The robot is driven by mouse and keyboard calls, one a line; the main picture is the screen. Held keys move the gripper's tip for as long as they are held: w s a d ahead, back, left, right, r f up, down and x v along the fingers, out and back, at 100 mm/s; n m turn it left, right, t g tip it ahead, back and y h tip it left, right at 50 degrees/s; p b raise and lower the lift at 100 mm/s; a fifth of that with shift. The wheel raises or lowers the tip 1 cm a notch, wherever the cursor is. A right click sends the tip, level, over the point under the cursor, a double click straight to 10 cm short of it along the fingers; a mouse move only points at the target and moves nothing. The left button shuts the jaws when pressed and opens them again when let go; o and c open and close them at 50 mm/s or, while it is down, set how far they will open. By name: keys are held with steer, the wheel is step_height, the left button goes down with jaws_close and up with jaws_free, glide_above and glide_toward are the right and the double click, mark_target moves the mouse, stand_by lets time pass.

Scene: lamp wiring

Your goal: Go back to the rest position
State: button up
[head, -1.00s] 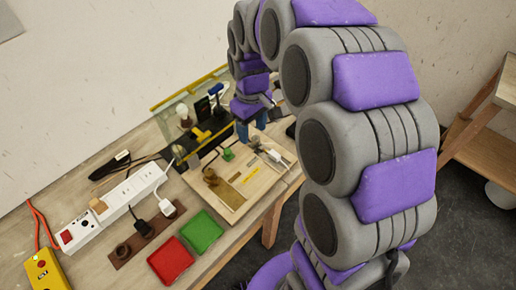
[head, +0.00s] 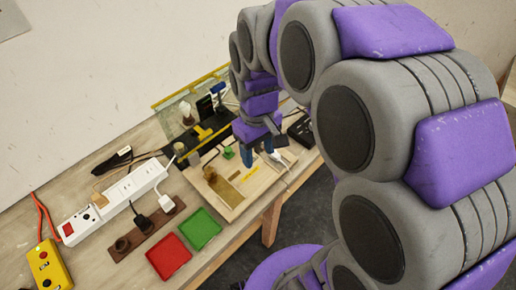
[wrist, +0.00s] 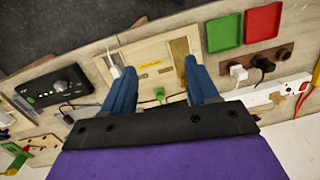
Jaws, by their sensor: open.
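My gripper (head: 260,154) hangs above the wooden board (head: 240,196) on the workbench. In the wrist view its two blue fingers (wrist: 160,86) are spread wide with nothing between them, over the same board (wrist: 140,52). The board carries a brass-coloured plate (wrist: 181,60), a green piece (wrist: 159,94) and a white plug (wrist: 115,68) with a cord. The fingertips look clear of the board, but the exact height is hard to tell.
A white power strip (head: 112,203), a brown socket strip (head: 147,230), red (head: 169,255) and green (head: 201,229) trays and a yellow control box (head: 50,266) lie on the left bench. A black box (wrist: 52,86) stands beside the board. The wall is close behind.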

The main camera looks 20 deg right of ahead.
steer(key=s+f+m, duration=0.1)
steer(key=s+m, duration=0.3)
steer(key=s, duration=1.4)
steer(key=shift+s+d+g, duration=0.4)
